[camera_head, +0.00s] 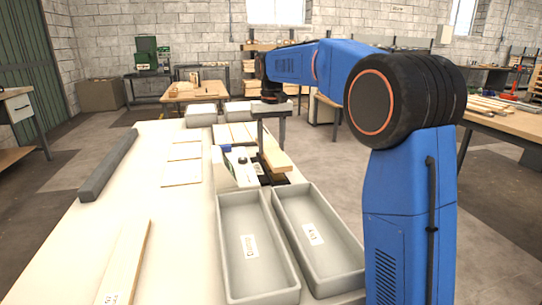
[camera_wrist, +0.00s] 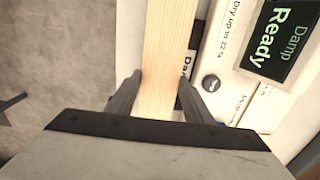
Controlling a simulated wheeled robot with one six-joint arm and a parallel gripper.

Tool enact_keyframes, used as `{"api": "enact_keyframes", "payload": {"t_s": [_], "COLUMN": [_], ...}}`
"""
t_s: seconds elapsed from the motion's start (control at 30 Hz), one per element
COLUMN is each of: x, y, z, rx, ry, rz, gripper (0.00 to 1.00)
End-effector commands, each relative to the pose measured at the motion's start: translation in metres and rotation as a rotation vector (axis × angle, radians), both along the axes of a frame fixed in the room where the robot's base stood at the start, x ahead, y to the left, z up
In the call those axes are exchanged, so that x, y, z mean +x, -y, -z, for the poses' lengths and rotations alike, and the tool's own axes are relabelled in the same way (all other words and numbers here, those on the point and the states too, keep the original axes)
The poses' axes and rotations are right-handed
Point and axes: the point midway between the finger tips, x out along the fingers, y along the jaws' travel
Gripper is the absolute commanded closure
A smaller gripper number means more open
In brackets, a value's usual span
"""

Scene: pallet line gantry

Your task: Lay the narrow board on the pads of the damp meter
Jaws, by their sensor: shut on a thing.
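The narrow board (camera_head: 278,158) is pale wood and lies lengthwise between the fingers of my gripper (camera_head: 268,128). In the wrist view the narrow board (camera_wrist: 168,45) runs up from my gripper (camera_wrist: 160,100), with a finger on each side. The damp meter (camera_head: 240,168) is a white case beside the board; in the wrist view the damp meter (camera_wrist: 228,75) shows a screen (camera_wrist: 283,35) reading "Damp Ready". The board is over the dark part at the meter's right in the head view. The pads are mostly hidden, and I cannot tell whether the board touches them.
Two grey trays with labels, a left one (camera_head: 228,230) and a right one (camera_head: 336,238), stand in front of the meter. A dark grey bar (camera_head: 108,168) lies at the table's left. Another board (camera_head: 125,262) lies at the front left. Grey bins (camera_head: 200,118) stand at the back.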

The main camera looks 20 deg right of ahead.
Motion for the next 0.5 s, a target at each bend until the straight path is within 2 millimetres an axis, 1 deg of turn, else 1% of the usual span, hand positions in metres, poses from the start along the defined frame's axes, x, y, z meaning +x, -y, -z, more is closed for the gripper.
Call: {"api": "enact_keyframes", "payload": {"t_s": [0.3,0.5], "x": [0.0,0.0], "y": [0.0,0.0], "z": [0.037,0.039], "rx": [0.0,0.0], "ry": [0.0,0.001], "rz": [0.0,0.0], "gripper": [0.79,0.79]}}
